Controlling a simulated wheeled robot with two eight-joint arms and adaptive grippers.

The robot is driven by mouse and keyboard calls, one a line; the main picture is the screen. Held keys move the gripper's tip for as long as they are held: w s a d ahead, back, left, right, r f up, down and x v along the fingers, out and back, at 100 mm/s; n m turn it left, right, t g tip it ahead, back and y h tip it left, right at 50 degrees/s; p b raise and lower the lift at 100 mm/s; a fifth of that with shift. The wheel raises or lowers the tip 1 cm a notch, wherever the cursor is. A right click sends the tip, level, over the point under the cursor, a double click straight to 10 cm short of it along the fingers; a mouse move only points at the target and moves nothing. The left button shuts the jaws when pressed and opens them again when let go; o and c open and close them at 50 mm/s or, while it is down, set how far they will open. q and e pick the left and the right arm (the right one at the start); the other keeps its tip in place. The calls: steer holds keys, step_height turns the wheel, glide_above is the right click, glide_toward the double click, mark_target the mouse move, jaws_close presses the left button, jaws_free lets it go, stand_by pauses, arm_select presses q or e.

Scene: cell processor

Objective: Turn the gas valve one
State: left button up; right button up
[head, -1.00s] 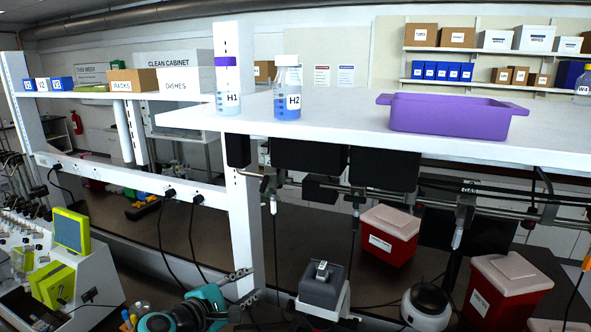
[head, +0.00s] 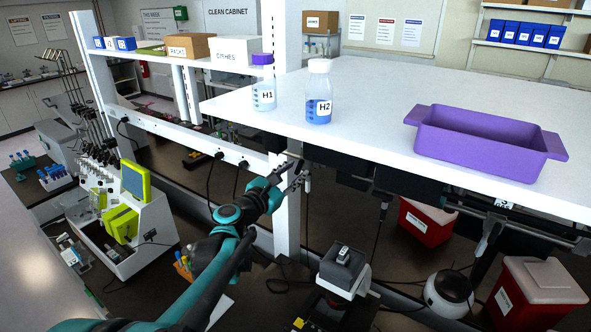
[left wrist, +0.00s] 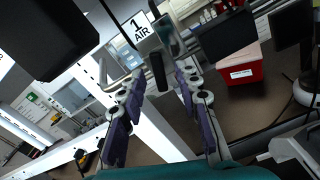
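In the left wrist view a label reading "1 AIR" (left wrist: 137,30) hangs above a small valve with a dark, narrow handle (left wrist: 158,72). My left gripper (left wrist: 160,82) is open, with one finger on each side of the handle. I cannot tell whether the fingers touch it. In the head view my left gripper (head: 298,177) is under the front edge of the white shelf, beside the white post, and the valve there is too small to make out. My right gripper is not in view.
The white shelf (head: 375,110) carries bottle H1 (head: 264,95), bottle H2 (head: 318,105) and a purple tray (head: 480,145). The white post (head: 287,225) stands close to my left gripper. Dark boxes (head: 338,165) hang under the shelf. Red bins (head: 425,222) stand below.

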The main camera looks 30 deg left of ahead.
arm_select(q)
steer(key=shift+w, duration=0.25)
steer(key=shift+s, duration=0.1)
jaws_close()
